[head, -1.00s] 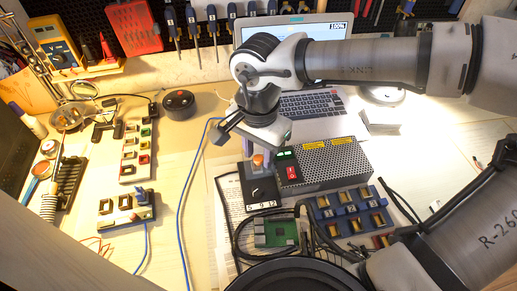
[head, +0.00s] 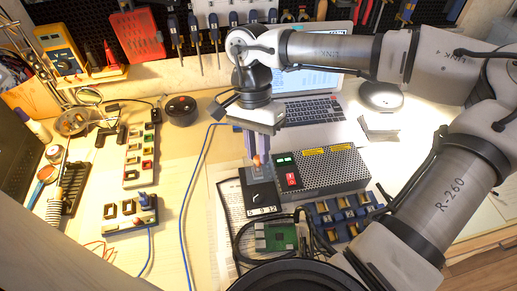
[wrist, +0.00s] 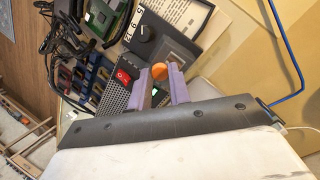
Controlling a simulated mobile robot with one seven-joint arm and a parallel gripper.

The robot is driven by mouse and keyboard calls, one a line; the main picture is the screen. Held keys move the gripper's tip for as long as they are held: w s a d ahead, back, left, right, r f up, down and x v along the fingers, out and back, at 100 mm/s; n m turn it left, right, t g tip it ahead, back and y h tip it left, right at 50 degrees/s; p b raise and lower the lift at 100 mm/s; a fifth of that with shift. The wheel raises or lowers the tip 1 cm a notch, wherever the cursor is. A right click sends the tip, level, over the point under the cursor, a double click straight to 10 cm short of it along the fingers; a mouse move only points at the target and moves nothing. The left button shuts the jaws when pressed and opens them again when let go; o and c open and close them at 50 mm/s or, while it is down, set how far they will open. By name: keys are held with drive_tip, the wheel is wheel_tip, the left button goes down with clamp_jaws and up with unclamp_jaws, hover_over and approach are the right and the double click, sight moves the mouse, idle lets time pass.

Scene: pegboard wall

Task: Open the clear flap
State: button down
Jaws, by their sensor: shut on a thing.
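A small black control box (head: 262,197) lies flat on the table, with a dial and white digits at its near end. A grey see-through panel (head: 256,178), which looks like the clear flap, lies at its far end and looks flat. It also shows in the wrist view (wrist: 182,50). A round orange knob (wrist: 159,71) stands at the panel's far edge. My gripper (head: 257,158) points down there, its two purple fingers on either side of the knob and shut on it. Whether knob and flap are joined is hard to tell.
A perforated metal power box (head: 328,172) with a red switch stands close on the right. A green circuit board (head: 281,237) and black cables lie in front. A laptop (head: 310,108) is behind. A blue cable (head: 190,200) crosses clearer table on the left.

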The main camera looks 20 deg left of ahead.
sight(258, 158)
drive_tip(key=g+h+p, duration=0.1)
drive_tip(key=w+a+g+p, duration=0.1)
drive_tip(key=w+r+g+h+p, duration=0.1)
drive_tip(key=g, duration=0.1)
drive_tip(key=shift+a+r+h, duration=0.1)
drive_tip(key=shift+a+h, duration=0.15)
drive_tip(key=shift+h, duration=0.05)
drive_tip(key=g+p, duration=0.1)
drive_tip(key=p, duration=0.2)
drive_tip(key=w+g+h+p, duration=0.1)
drive_tip(key=p, duration=0.1)
drive_tip(key=shift+a+r+h+p, duration=0.1)
drive_tip(key=shift+a+h+p, duration=0.2)
drive_tip(key=shift+a+p, duration=0.1)
drive_tip(key=g+p, duration=0.1)
drive_tip(key=p, duration=0.2)
drive_tip(key=w+f+g+h+p, duration=0.1)
drive_tip(key=p, duration=0.3)
drive_tip(key=shift+w+a, duration=0.1)
drive_tip(key=shift+a, duration=0.2)
drive_tip(key=shift+f, duration=0.2)
